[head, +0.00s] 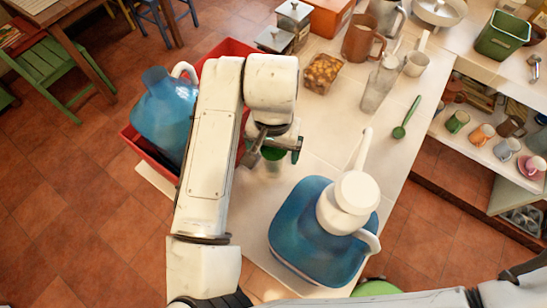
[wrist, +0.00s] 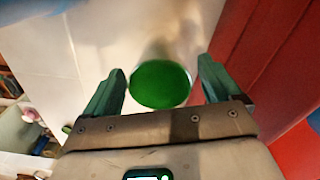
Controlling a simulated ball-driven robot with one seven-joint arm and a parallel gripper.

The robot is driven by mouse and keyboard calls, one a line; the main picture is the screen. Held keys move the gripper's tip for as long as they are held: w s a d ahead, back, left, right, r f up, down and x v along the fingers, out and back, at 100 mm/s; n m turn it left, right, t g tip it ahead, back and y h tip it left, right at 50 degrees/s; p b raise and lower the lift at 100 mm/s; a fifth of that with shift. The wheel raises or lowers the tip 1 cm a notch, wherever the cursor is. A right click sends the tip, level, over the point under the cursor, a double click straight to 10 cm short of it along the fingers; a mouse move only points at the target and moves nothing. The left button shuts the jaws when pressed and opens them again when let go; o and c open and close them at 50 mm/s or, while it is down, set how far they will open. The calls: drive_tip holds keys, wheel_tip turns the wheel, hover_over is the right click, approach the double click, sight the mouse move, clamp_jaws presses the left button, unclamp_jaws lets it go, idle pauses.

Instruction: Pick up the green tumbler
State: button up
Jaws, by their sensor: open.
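The green tumbler (head: 272,154) stands on the white counter, partly hidden by my wrist in the head view. In the wrist view its round green top (wrist: 160,84) shows between the two fingers. My gripper (head: 274,149) is open above and around the tumbler. In the wrist view the fingers of my gripper (wrist: 161,67) stand on either side of the green top, with a small gap on each side. I cannot tell how far down the tumbler's sides the fingers reach.
A red crate (head: 140,150) with a blue jug (head: 166,108) is close on the left. A blue basin (head: 288,250) with a white pitcher (head: 345,203) stands in front right. Counter between is clear.

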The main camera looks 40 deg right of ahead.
drive_tip(key=shift+c, duration=0.3)
drive_tip(key=c, duration=1.4)
drive_tip(key=shift+c, duration=0.2)
